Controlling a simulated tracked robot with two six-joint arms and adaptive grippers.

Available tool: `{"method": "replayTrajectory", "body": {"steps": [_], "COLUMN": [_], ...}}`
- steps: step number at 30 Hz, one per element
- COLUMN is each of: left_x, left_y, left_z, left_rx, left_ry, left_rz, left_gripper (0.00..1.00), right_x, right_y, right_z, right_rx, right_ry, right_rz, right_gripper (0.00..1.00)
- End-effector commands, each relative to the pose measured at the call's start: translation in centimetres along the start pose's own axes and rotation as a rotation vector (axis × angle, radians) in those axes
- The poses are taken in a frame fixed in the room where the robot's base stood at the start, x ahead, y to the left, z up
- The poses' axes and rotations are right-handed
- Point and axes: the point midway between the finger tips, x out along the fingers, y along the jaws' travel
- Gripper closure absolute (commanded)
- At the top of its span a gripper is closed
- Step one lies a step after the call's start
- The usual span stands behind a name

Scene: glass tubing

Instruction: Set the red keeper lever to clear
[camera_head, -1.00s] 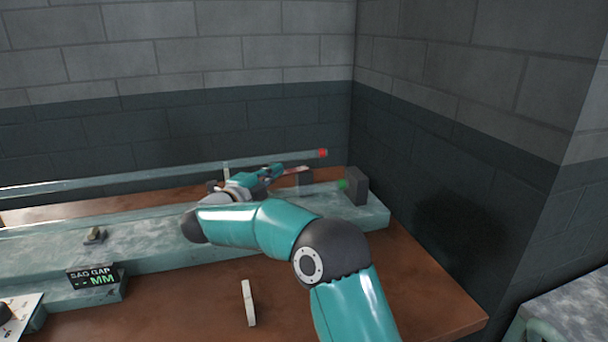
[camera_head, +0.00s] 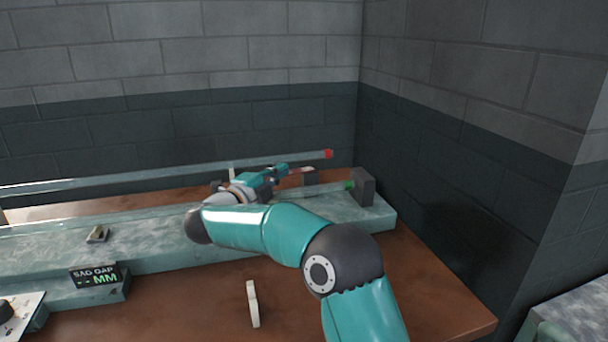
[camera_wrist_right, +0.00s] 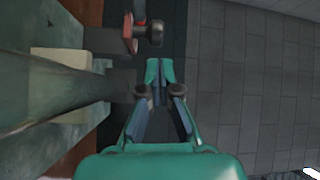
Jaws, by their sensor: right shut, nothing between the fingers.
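The red keeper lever (camera_wrist_right: 129,34) shows in the right wrist view as a red bar with a dark round knob (camera_wrist_right: 154,33), just beyond my fingertips. In the head view a small reddish bar (camera_head: 302,170), seemingly the same lever, lies just right of my right gripper (camera_head: 280,170). In the right wrist view my right gripper (camera_wrist_right: 158,72) is shut and empty, with a small gap between its tips and the knob. I cannot tell which setting the lever is in. My left gripper is not in view.
A long glass tube (camera_head: 160,176) with a red end (camera_head: 328,154) runs behind the arm. A pale green bed (camera_head: 150,250) carries dark blocks (camera_head: 364,187) and a green tip (camera_head: 349,185). A SAG GAP display (camera_head: 95,275) stands in front. A block wall (camera_head: 440,150) is close at right.

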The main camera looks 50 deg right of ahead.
Motion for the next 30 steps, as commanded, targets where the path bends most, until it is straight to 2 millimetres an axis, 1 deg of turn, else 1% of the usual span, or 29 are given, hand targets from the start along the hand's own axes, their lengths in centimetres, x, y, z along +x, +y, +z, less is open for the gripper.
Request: {"method": "replayTrajectory", "body": {"steps": [1, 5, 6, 9, 15, 18, 23, 30], "left_x": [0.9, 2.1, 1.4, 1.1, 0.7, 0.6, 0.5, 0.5], "left_y": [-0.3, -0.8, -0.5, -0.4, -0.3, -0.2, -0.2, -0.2], "left_z": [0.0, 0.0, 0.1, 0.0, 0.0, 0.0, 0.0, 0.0], "left_rx": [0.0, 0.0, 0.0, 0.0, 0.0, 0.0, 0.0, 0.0], "left_ry": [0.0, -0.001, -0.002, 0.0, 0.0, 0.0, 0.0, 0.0], "left_rz": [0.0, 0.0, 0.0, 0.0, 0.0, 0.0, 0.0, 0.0], "left_gripper": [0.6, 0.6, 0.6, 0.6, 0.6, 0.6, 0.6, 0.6], "right_x": [-0.4, -1.7, -2.4, -4.0, -6.7, -7.5, -8.2, -8.2], "right_y": [0.3, 0.1, -0.3, -0.6, -1.0, -1.1, -1.1, -1.1], "right_z": [-0.4, -1.3, -0.2, 1.4, 4.0, 4.8, 5.5, 5.5], "right_rx": [0.003, 0.003, 0.0, 0.0, 0.0, 0.001, -0.001, -0.001], "right_ry": [-0.002, -0.011, -0.013, -0.012, -0.008, -0.007, -0.005, -0.004], "right_rz": [-0.001, -0.002, -0.001, -0.001, -0.001, 0.0, 0.0, 0.0], "right_gripper": [1.0, 1.0, 1.0, 1.0, 1.0, 1.0, 1.0, 1.0]}}
